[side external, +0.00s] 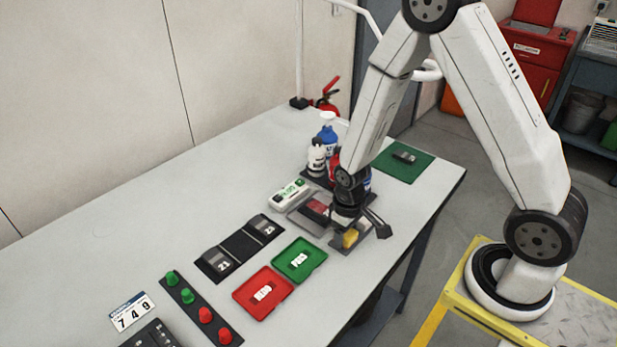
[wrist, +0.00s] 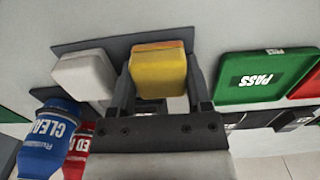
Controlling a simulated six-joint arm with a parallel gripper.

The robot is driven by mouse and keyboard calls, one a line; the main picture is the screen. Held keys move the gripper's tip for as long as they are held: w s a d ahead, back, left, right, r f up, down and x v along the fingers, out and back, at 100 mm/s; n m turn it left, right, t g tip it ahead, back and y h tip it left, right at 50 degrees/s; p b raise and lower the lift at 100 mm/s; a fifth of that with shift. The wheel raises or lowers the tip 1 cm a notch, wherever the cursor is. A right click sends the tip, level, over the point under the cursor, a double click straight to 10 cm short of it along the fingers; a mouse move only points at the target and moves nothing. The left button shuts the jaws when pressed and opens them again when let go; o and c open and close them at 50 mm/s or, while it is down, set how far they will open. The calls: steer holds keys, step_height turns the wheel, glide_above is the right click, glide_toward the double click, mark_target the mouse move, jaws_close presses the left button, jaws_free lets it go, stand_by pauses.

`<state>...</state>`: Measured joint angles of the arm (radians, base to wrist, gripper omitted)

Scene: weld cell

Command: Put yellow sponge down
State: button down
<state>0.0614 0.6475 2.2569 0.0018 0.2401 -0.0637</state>
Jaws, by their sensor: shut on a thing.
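The yellow sponge (side external: 350,239) is in my gripper (side external: 352,232) at the front right part of the table. In the wrist view the yellow sponge (wrist: 158,74), with an orange strip along its far edge, sits between the two fingers of my gripper (wrist: 158,82), which are shut on it. It is over a dark grey mat (wrist: 118,44), beside a white sponge (wrist: 84,76) on its left. The sponge is low over the mat; I cannot tell if it touches it. My gripper hides part of the mat in the side view.
A green PASS tray (side external: 300,260) and a red tray (side external: 263,292) lie left of my gripper. A green mat (side external: 404,170) lies at the back right.

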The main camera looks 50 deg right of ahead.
steer(key=shift+f, duration=0.2)
jaws_free()
steer(key=shift+r, duration=0.15)
steer(key=shift+r, duration=6.05)
steer(key=shift+s+a+r+t, duration=0.35)
steer(key=shift+s+t, duration=0.1)
steer(key=shift+s, duration=0.2)
steer(key=shift+s+a+r+t, duration=0.3)
steer(key=shift+s+r+t, duration=0.1)
steer(key=shift+s, duration=0.3)
steer(key=shift+s+a+r+t, duration=0.35)
steer(key=shift+s+t, duration=0.1)
steer(key=shift+s, duration=0.2)
